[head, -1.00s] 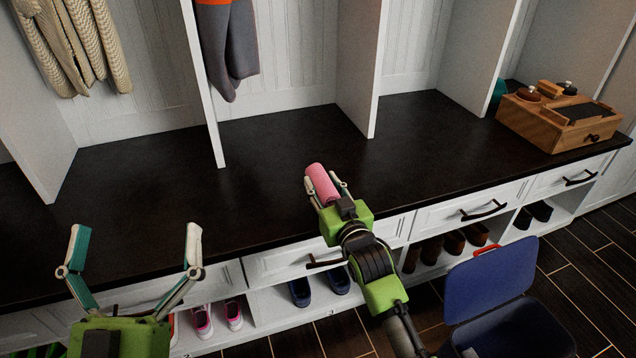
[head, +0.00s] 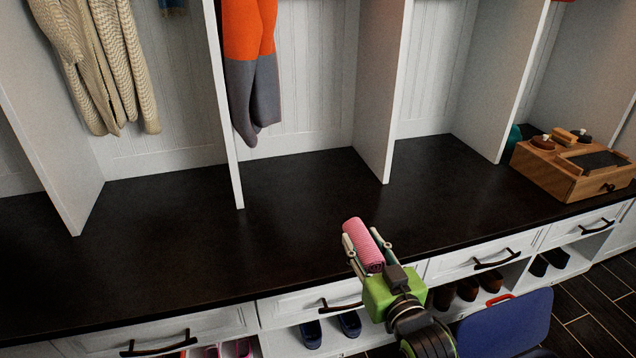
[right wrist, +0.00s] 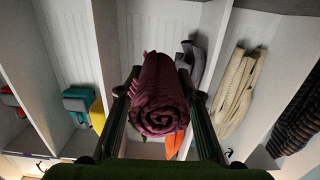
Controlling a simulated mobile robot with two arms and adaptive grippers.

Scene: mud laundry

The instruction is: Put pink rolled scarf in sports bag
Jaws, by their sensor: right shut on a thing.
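The pink rolled scarf (head: 364,248) is held in my right gripper (head: 363,238), above the front part of the dark bench top. The scarf lies lengthwise between the two fingers, and one end sticks out past the tips. In the right wrist view the scarf (right wrist: 158,100) looks dark pink, with its spiral end facing the camera and a finger on each side. My left gripper is out of view. I cannot make out a sports bag for certain in either view.
The dark bench (head: 290,185) is clear in the middle, with upright white dividers (head: 381,90) behind. A wooden box (head: 570,170) stands at the right end. An orange and grey garment (head: 250,75) and a beige knit (head: 95,60) hang above. A blue lid (head: 505,325) stands low in front.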

